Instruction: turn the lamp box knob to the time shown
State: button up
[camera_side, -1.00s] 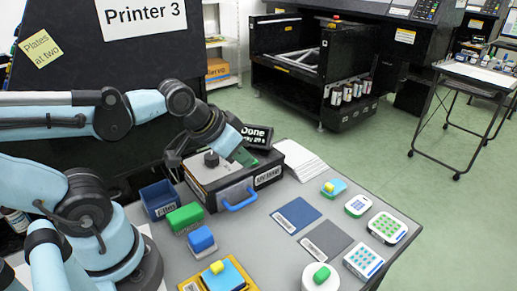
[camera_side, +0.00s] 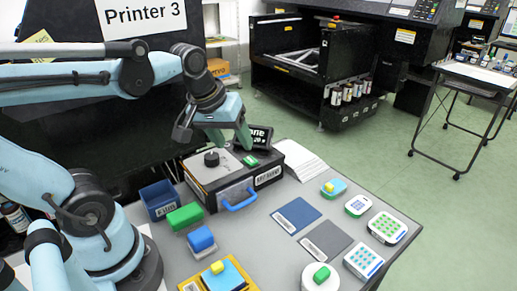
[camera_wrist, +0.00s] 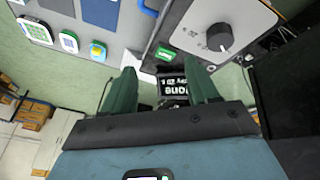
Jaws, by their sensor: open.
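The lamp box (camera_side: 223,189) is a dark case with a grey top and a blue front handle (camera_side: 238,198). A dark round knob (camera_side: 211,158) stands on its top; the wrist view shows the knob (camera_wrist: 220,37) with a pale mark on it. A small black display (camera_side: 259,136) stands behind the box, partly hidden by a finger; its text is upside down in the wrist view (camera_wrist: 172,86). My gripper (camera_side: 235,145) is open and empty, above the box's back right part. Its green fingers (camera_wrist: 160,72) are apart from the knob.
A green control (camera_side: 250,161) sits on the box top. A blue bin (camera_side: 160,199), a green block (camera_side: 185,217) and a blue block (camera_side: 201,240) stand nearby. Blue (camera_side: 297,215) and grey (camera_side: 326,242) plates lie to the right. White paper (camera_side: 300,166) lies behind.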

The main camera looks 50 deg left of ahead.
aim_at(211, 155)
jog(key=shift+o, duration=0.2)
jog(key=s+a+r+n+g, duration=0.1)
jog(key=a+r+n+g, duration=0.3)
jog(key=a+n, duration=0.3)
jog(key=n, duration=0.5)
jog(key=shift+a, duration=0.2)
jog(key=shift+n+g+h, duration=0.3)
jog(key=shift+n, duration=0.3)
jog(key=shift+s+a+f, duration=0.15)
jog(key=shift+f, duration=2.75)
jog(key=shift+s+a+f, duration=0.1)
jog(key=shift+a+f, duration=0.05)
jog(key=shift+f, duration=2.7)
jog(key=c, duration=1.1)
jog(key=shift+o, duration=0.2)
